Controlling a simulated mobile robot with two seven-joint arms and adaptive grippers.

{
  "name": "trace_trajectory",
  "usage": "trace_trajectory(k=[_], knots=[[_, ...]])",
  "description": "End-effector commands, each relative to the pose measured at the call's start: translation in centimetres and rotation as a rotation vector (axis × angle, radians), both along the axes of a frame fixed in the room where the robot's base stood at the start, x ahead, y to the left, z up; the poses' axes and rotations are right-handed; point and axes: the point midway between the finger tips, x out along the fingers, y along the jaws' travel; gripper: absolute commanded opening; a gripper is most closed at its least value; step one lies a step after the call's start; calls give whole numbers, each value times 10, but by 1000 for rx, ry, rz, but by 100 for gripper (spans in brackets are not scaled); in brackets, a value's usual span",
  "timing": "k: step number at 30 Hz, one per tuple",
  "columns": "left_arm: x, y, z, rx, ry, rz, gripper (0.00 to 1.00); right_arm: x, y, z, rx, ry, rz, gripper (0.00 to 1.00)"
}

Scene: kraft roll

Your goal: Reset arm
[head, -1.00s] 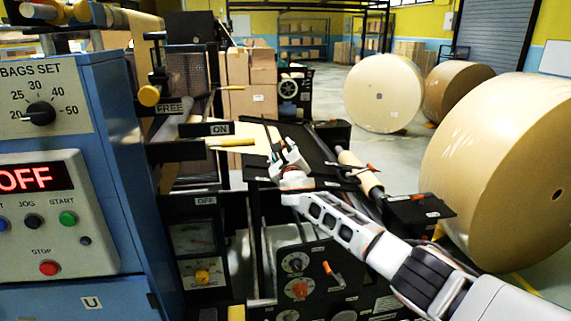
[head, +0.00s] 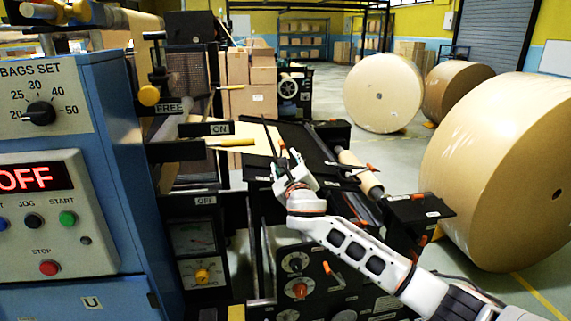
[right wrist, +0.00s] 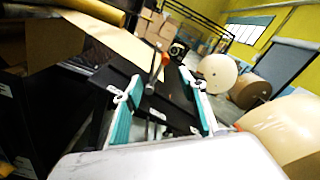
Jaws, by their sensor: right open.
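My right arm comes in from the lower right in the head view, with its white and dark right gripper (head: 285,172) in front of the black machine frame (head: 290,142). In the right wrist view the two teal-lined fingers of the right gripper (right wrist: 162,108) stand wide apart with nothing between them. Beyond them are the black machine plates and an orange-tipped lever (right wrist: 156,72). In the head view the fingers overlap the dark machine parts, so whether they touch anything cannot be told. My left gripper is not in view.
A blue control cabinet (head: 120,190) with an OFF display (head: 32,178) fills the left. A large kraft roll (head: 500,180) stands at the right, smaller rolls (head: 384,93) behind. A knob panel (head: 310,285) sits below my right arm. Open floor (head: 400,160) lies between machine and rolls.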

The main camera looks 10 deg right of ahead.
Motion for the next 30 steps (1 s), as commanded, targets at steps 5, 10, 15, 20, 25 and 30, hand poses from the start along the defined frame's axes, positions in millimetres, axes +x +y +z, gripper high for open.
trace_trajectory(k=[5, 10, 15, 20, 25, 30], knots=[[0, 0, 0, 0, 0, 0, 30, 0, 0, 0, 0, 0, 0, 41], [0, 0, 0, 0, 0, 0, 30, -5, 2, -15, 51, 23, 10, 41], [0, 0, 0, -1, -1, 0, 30, -36, 13, -88, 378, 145, 39, 41], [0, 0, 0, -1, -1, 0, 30, -89, 20, -175, 859, 309, 19, 41], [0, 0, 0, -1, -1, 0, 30, -153, 19, -251, 1367, 457, -77, 41], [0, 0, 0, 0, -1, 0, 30, -223, 9, -311, 1865, 556, -240, 41]])
